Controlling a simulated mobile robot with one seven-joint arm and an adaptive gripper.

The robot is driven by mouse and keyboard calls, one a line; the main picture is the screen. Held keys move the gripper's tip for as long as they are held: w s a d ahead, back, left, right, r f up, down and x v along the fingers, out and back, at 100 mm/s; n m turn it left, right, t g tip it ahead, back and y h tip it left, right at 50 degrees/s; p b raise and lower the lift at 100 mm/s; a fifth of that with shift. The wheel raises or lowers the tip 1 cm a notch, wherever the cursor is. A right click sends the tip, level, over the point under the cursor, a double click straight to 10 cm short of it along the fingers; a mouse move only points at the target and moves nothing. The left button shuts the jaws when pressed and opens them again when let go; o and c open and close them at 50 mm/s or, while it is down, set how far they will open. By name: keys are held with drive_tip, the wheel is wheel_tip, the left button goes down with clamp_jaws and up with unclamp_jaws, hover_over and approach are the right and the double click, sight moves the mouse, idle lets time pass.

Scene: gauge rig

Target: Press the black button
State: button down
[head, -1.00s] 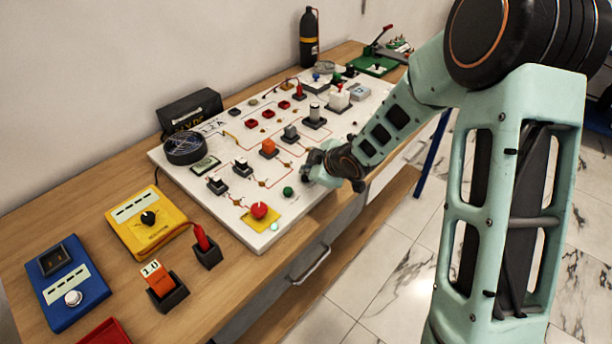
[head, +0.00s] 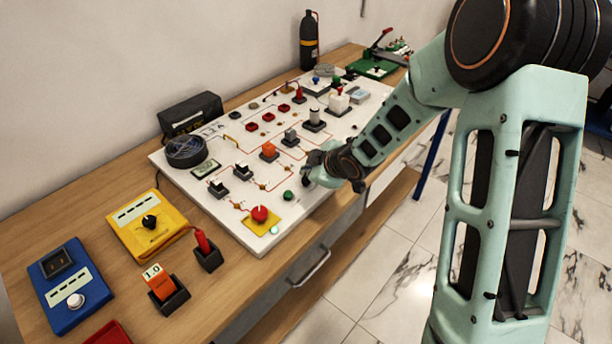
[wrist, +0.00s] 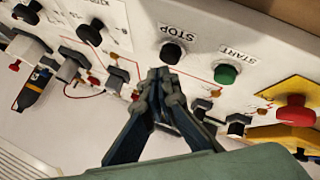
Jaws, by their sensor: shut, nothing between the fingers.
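The black button (wrist: 171,53) shows in the wrist view on the white board (wrist: 285,40), below a label reading STOP, upside down in the picture. My gripper (wrist: 162,74) has its fingers together and empty, with the tips just below the black button in the picture. I cannot tell whether they touch it. In the head view my gripper (head: 308,168) is low over the near edge of the board (head: 318,188), and the black button is hidden there.
A green button (wrist: 226,74) labelled START is right of the black one. A red mushroom button (wrist: 296,111) on a yellow plate is further right. Several switches and blocks stand on the board. A yellow box (head: 145,228) and a blue box (head: 70,290) sit on the wooden bench.

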sight(307, 181)
drive_tip(key=shift+r, duration=0.25)
wheel_tip(307, 181, up, 5)
drive_tip(key=p, duration=0.4)
drive_tip(key=shift+p, duration=0.3)
drive_tip(key=shift+f, duration=0.1)
idle(0.4)
